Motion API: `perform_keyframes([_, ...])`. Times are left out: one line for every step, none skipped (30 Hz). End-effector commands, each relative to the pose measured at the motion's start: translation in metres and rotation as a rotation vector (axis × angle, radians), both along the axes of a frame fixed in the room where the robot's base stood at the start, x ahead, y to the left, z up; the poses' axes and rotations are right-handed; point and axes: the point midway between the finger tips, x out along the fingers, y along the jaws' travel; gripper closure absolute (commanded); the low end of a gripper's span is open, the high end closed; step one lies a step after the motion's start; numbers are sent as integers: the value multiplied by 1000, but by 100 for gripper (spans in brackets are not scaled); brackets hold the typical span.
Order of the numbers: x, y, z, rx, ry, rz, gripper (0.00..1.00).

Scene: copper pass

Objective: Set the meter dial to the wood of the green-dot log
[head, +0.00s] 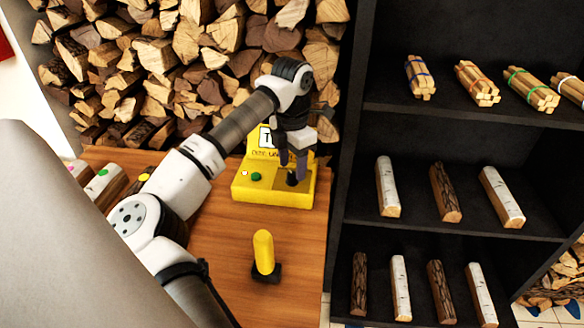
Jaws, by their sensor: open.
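The yellow meter (262,190) stands on the wooden table, with a green button (256,176) and a small white mark on its sloped face. Its upright display is partly covered by my arm. My gripper (295,172) points down over the right part of the meter, around or just above a dark dial (291,179); I cannot tell whether it touches. Its fingers are apart. At the table's left lies a pale log with a green dot (103,172). Another pale log with a pink dot (77,170) lies beside it, and a yellow dot (144,175) shows behind my arm.
A black shelf (455,118) on the right holds bundled sticks and several logs. Stacked firewood (190,60) fills the back. The table's front right is clear.

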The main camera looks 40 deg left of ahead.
Motion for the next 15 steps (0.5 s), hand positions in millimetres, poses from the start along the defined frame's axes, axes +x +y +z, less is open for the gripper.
perform_keyframes([0, 0, -6, -2, 1, 0, 50])
perform_keyframes([0, 0, -10, -1, 1, 1, 50])
perform_keyframes([0, 0, -13, -1, 0, 1, 50])
perform_keyframes([0, 0, -15, -1, 0, 1, 50])
perform_keyframes([0, 0, -17, -1, -1, 0, 50])
perform_keyframes([0, 0, -19, 0, -1, 0, 50])
perform_keyframes([0, 0, -20, 0, -1, 0, 50])
perform_keyframes([0, 0, -20, 0, -1, 0, 50])
perform_keyframes([0, 0, -21, 1, -1, 0, 50])
perform_keyframes([0, 0, -21, 1, -1, 0, 50])
perform_keyframes([0, 0, -21, 1, -1, 0, 50])
perform_keyframes([0, 0, -21, 1, -1, 0, 50])
perform_keyframes([0, 0, -21, 1, -1, 0, 50])
perform_keyframes([0, 0, -21, 1, 0, 0, 50])
perform_keyframes([0, 0, -21, 1, 0, 0, 50])
